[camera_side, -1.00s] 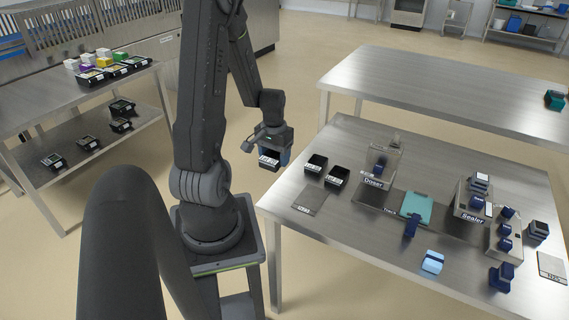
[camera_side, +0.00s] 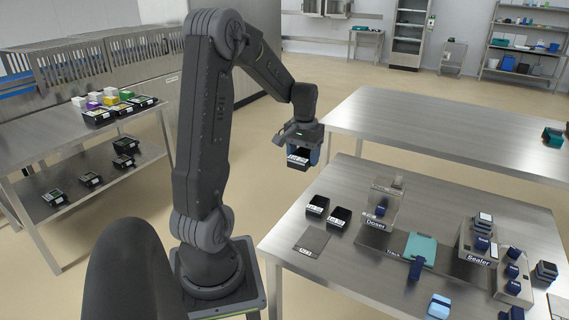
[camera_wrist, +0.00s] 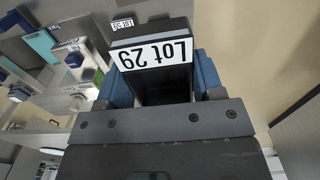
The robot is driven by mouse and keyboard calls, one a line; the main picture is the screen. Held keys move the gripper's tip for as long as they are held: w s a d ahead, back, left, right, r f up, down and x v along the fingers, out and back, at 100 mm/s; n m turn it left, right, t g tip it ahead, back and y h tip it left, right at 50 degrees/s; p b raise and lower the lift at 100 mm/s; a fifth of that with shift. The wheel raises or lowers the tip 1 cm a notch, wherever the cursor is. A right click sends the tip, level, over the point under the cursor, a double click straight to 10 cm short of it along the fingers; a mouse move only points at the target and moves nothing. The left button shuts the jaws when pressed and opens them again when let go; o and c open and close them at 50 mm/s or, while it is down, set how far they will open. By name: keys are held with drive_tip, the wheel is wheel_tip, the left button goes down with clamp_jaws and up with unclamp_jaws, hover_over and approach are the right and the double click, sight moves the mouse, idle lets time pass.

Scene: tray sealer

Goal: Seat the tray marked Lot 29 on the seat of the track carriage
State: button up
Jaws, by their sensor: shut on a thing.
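My gripper (camera_side: 299,150) is shut on a black tray (camera_side: 298,161) with a white label. In the wrist view the label on the held tray (camera_wrist: 152,54) reads Lot 29, upside down, between blue fingers. The tray hangs in the air, left of and above the steel table's back left corner. A teal plate (camera_side: 420,249) lies at the track (camera_side: 392,253) on the table, right of and below my gripper. It looks like the carriage seat and appears empty. A teal patch also shows in the wrist view (camera_wrist: 42,44).
Two black trays (camera_side: 317,205) (camera_side: 340,216) stand on the table beside a grey labelled mat (camera_side: 312,243). The doser (camera_side: 383,204) stands left of the teal plate, the sealer (camera_side: 478,240) right of it. A light blue object (camera_side: 439,306) lies near the front.

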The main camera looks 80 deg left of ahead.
drive_tip(key=w+d, duration=0.2)
drive_tip(key=w, duration=0.9)
hover_over(421, 247)
wheel_tip(421, 247, down, 12)
drive_tip(key=shift+d+f, duration=0.1)
drive_tip(key=shift+f, duration=4.4)
drive_tip(key=shift+f, duration=0.2)
drive_tip(key=o, duration=1)
